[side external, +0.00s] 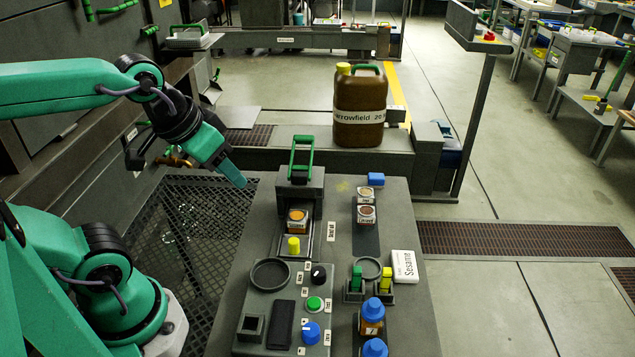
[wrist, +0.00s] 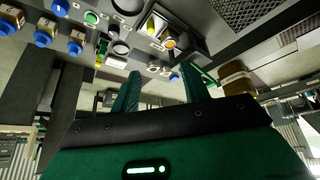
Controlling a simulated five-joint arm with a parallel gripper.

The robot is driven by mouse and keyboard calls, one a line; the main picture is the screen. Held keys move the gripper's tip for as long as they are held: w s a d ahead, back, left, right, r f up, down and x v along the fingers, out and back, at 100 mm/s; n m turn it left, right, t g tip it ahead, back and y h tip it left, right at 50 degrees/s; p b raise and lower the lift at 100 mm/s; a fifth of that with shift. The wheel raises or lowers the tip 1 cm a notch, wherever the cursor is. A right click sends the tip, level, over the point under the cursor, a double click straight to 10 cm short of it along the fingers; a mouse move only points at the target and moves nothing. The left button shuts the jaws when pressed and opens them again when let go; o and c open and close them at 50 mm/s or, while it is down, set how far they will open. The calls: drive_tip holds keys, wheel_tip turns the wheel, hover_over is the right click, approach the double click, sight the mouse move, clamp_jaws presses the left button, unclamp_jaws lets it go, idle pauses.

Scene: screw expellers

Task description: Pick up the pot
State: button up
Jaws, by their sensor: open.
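A small pot with orange contents (side external: 297,217) stands in the open bay of the grey machine on the bench. It also shows in the wrist view (wrist: 168,43), near the top. Two similar small pots, one behind (side external: 366,194) and one in front (side external: 366,214), stand to the right on a dark strip. I cannot tell from the picture which pot the task means. My gripper (side external: 236,176) is up in the air at the left edge of the bench, apart from all pots. In the wrist view its two green fingers (wrist: 162,88) are spread with nothing between them.
A green handle (side external: 301,156) rises above the machine. A yellow knob (side external: 293,246) stands before the orange pot. Blue-capped bottles (side external: 372,317), a white Sesame block (side external: 405,266) and a round dish (side external: 270,274) are nearer. A large brown canister (side external: 359,103) stands behind the bench.

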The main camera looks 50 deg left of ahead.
drive_tip(key=w+n, duration=0.1)
drive_tip(key=n, duration=0.1)
drive_tip(key=n+g, duration=0.5)
drive_tip(key=n, duration=1.8)
approach(297, 215)
drive_tip(key=shift+w+a+f+n, duration=0.25)
drive_tip(key=shift+f+n, duration=0.1)
drive_tip(key=shift+n, duration=0.25)
drive_tip(key=shift+f, duration=0.1)
drive_tip(key=shift+f, duration=1.25)
drive_tip(key=shift+s, duration=0.1)
drive_tip(key=shift+d+f, duration=0.2)
drive_tip(key=shift+f, duration=2.4)
